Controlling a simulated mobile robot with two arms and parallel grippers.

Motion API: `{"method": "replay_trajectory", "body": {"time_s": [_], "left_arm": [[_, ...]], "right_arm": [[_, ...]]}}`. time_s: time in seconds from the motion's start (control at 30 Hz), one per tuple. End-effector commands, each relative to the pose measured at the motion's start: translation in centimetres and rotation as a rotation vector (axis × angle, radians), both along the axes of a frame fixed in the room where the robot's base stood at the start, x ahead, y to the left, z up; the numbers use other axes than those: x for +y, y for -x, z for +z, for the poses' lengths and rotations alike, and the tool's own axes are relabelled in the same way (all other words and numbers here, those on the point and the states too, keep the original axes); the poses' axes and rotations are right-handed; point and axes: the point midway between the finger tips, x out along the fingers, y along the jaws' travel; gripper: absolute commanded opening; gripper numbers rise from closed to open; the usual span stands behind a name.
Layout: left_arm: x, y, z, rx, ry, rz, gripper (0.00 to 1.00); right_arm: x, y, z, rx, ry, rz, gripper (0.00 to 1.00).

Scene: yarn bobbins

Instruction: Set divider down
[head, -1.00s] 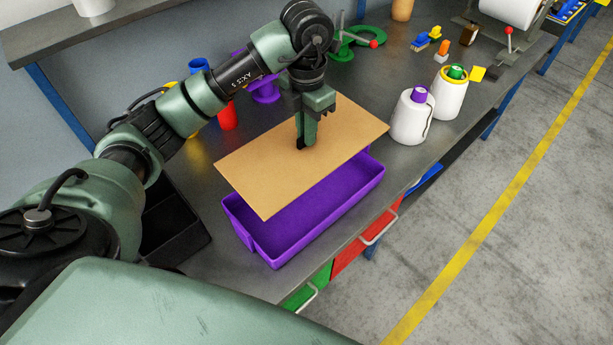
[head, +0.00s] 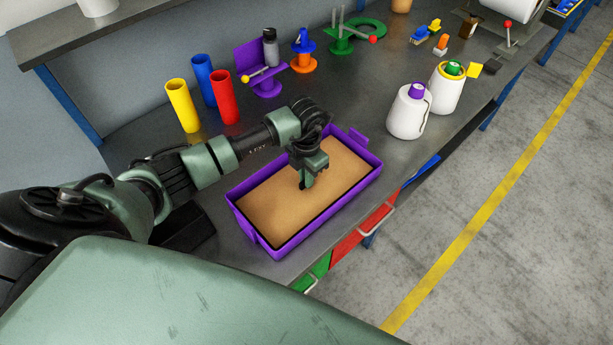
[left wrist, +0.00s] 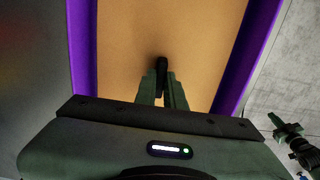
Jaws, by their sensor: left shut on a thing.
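The divider is a flat tan board (head: 335,184). It lies level inside the purple tray (head: 285,250), within its walls and below the rim. My left gripper (head: 305,184) is over the middle of the board and shut on it. In the left wrist view the fingers (left wrist: 162,88) close on a small dark part at the middle of the board (left wrist: 190,40), with the purple walls (left wrist: 82,50) on both sides. What lies under the board is hidden. My right gripper is not clearly in the head view.
Two white yarn cones (head: 407,112) stand right of the tray. Yellow, blue and red tubes (head: 225,98) stand at the back left, near a purple stand (head: 262,75). The bench's front edge runs close by the tray.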

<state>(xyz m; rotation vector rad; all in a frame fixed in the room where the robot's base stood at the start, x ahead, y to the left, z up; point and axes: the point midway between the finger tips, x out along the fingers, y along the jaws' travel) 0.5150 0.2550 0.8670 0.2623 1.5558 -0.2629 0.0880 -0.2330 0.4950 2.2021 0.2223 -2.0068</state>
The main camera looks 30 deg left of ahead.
Motion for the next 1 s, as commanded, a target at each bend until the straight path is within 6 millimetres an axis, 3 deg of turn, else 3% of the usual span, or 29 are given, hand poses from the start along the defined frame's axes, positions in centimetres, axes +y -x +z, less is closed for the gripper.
{"method": "replay_trajectory", "body": {"time_s": [0.1, 0.47, 0.5, 0.57, 0.6, 1.0], "left_arm": [[0.0, 0.0, -1.0, 0.001, 0.001, -0.001, 0.0], [0.0, 0.0, -1.5, -0.001, -0.001, -0.001, 0.0], [0.0, 0.0, -1.5, -0.001, -0.001, -0.001, 0.13], [0.0, 0.0, -1.4, -0.001, -0.001, -0.001, 0.3], [0.0, 0.0, -1.4, -0.001, -0.001, -0.001, 0.32], [0.0, -0.1, -0.7, -0.002, 0.0, -0.001, 0.32]], "right_arm": [[0.0, 0.1, 0.3, 0.001, 0.0, 0.0, 0.0], [-0.3, 0.1, -0.2, 0.001, 0.003, 0.001, 0.0], [-0.3, 0.1, -0.2, 0.001, 0.004, 0.001, 0.0], [-0.4, 0.1, -0.1, 0.001, 0.004, 0.002, 0.0], [-0.4, 0.1, -0.1, 0.001, 0.004, 0.002, 0.0], [-0.4, 0.1, 0.1, 0.001, 0.004, 0.002, 0.0]]}}
